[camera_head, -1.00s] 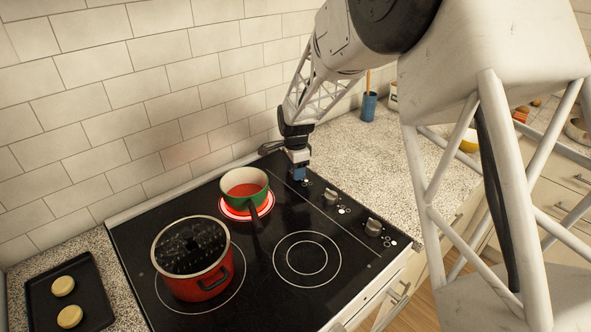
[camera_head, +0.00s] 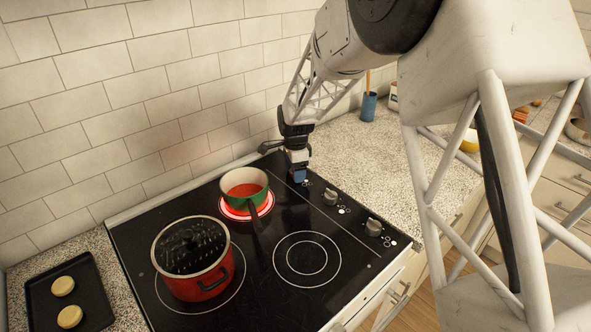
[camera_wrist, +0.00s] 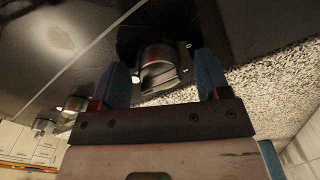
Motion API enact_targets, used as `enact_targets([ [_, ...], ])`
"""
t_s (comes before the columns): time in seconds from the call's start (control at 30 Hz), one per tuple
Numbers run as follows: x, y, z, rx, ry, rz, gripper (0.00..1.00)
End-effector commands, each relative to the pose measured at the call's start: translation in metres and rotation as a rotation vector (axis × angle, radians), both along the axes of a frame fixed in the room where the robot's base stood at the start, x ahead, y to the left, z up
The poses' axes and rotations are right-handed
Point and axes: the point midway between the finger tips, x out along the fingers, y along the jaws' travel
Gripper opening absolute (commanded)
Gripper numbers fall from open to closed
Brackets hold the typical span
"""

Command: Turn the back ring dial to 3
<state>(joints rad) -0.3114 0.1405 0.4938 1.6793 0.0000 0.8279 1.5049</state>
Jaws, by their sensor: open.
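The stove's control strip has a row of metal dials along its right side. The back dial (camera_wrist: 157,65) shows in the wrist view between my gripper's blue fingers; in the head view my gripper hides it. My gripper (camera_wrist: 162,78) is open, with one finger on each side of this dial. I cannot tell whether either finger touches it. In the head view the gripper (camera_head: 299,176) points down at the back end of the strip. The dial's pointer and setting are not readable. The back ring (camera_head: 226,211) glows red under a green pan (camera_head: 232,193).
Two other dials, a middle one (camera_head: 331,197) and a front one (camera_head: 373,227), stand nearer the front. A red pot (camera_head: 207,283) sits front left; the front right ring (camera_head: 307,258) is bare. A tiled wall (camera_head: 150,90) rises behind. A blue cup (camera_head: 369,106) stands on the counter.

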Motion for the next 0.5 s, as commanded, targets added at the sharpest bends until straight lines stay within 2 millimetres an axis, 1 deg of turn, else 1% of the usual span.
enact_targets([
  [0.27,0.0,0.0,0.004,0.0,-0.001,0.0,0.7],
  [0.37,0.0,0.0,0.011,0.001,-0.002,0.0,0.7],
  [0.5,0.0,0.0,0.025,0.001,-0.002,0.0,0.7],
])
